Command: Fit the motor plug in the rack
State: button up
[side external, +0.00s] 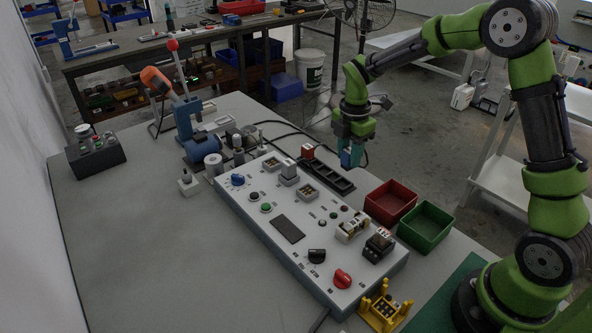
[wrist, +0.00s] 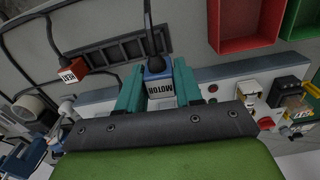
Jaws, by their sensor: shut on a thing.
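My gripper (side external: 352,160) is shut on the motor plug, a grey block labelled MOTOR (wrist: 161,89) with a blue end. The plug sits between the teal fingers in the wrist view, and a dark cable runs up from it. The black rack (wrist: 108,50) has several slots and lies just beyond the plug in the wrist view. In the side view, the rack (side external: 331,176) lies behind the panel, and my gripper is above its far right end. A red and white plug labelled HEAT (wrist: 72,73) is at the rack's left end; the other visible slots look empty.
The control panel (side external: 300,235) with knobs and sockets lies in front of the rack. A red bin (side external: 391,202) and a green bin (side external: 426,226) stand to the right. A blue lever press (side external: 190,118) stands at the left. Dark cables run behind the rack.

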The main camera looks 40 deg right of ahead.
aim_at(345, 166)
jog(key=shift+w+d+r, duration=0.15)
jog(key=shift+w+r, duration=0.3)
jog(key=shift+w, duration=0.25)
jog(key=shift+n, duration=0.3)
jog(key=shift+s+f, duration=0.1)
jog(key=shift+f, duration=2.9)
jog(key=shift+f, duration=0.95)
jog(key=o, duration=1.2)
